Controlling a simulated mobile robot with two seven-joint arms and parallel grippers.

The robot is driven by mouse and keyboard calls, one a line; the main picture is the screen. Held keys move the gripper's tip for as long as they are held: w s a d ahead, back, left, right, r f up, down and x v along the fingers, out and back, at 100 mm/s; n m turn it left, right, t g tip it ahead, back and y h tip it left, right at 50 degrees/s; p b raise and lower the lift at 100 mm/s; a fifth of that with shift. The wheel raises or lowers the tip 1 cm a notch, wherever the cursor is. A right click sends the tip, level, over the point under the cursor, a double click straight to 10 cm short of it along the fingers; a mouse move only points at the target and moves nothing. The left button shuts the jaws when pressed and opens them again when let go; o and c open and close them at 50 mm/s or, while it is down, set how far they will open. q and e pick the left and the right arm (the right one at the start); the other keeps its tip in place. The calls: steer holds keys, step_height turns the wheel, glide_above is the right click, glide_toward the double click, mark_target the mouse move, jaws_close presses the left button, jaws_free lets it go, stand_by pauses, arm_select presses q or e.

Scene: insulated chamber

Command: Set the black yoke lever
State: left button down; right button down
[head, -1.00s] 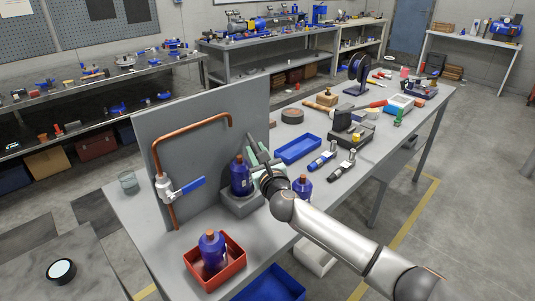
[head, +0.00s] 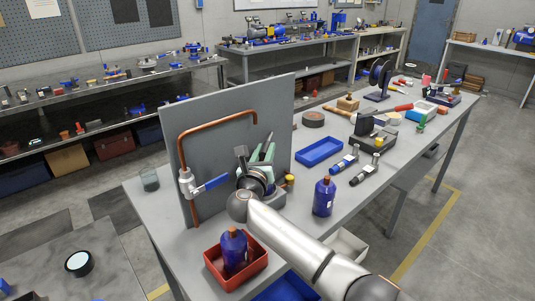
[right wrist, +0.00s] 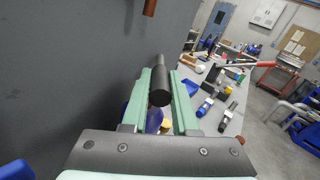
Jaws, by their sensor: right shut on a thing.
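My right gripper (head: 262,160) is in front of the upright grey panel (head: 228,115), with its pale green fingers pointing up and away. In the right wrist view, a black round bar (right wrist: 160,88), which I take to be the black yoke lever, lies lengthwise between the green fingers of my right gripper (right wrist: 161,95). The gripper is shut on it. In the head view the lever is mostly hidden by the gripper, and I cannot tell its angle or mount. My left gripper is not in view.
A copper pipe (head: 215,122) with a blue-handled valve (head: 212,184) runs up the panel. A red tray (head: 213,264) holds a blue bottle (head: 234,249). Another blue bottle (head: 323,197) stands right of the gripper, near a blue tray (head: 320,151) and tools.

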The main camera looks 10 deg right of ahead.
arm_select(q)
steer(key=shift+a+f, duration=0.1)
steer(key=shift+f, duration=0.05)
arm_select(e)
steer(key=shift+a, duration=0.1)
steer(key=c, duration=0.7)
jaws_free()
